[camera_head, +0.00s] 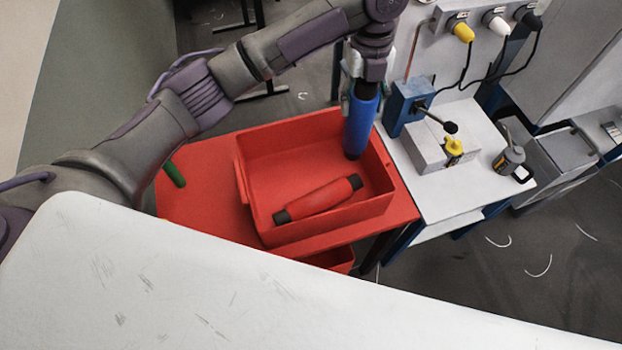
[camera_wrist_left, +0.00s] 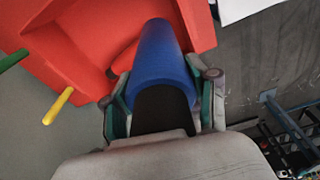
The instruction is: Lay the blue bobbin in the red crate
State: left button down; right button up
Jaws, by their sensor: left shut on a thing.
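The blue bobbin (camera_head: 361,120) is held upright by my left gripper (camera_head: 362,88), with its dark lower end over the right part of the red crate (camera_head: 258,216). In the left wrist view the blue bobbin (camera_wrist_left: 163,62) points away from the jaws, and my left gripper (camera_wrist_left: 165,105) is shut around its dark near end. The red crate (camera_wrist_left: 90,70) shows beyond it. A red bobbin (camera_head: 318,198) with dark ends lies in the crate. I cannot tell whether the blue bobbin's lower end touches the crate. My right gripper is not in view.
The crate stands on a red cart (camera_head: 195,200) with a green handle (camera_head: 175,174). To the right, a white table (camera_head: 455,190) bears a grey box (camera_head: 432,150) and an oil can (camera_head: 508,160). A white surface (camera_head: 180,285) fills the foreground.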

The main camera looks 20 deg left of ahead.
pick_arm(q)
jog(key=s+a+f+p, duration=0.1)
jog(key=a+f+p, duration=0.3)
jog(key=a+f, duration=0.7)
jog(key=shift+s+a+p, duration=0.15)
jog(key=shift+a+p, duration=0.1)
jog(key=shift+p, duration=0.1)
jog(key=shift+f, duration=0.15)
jog(key=shift+c, duration=1.5)
grip_release()
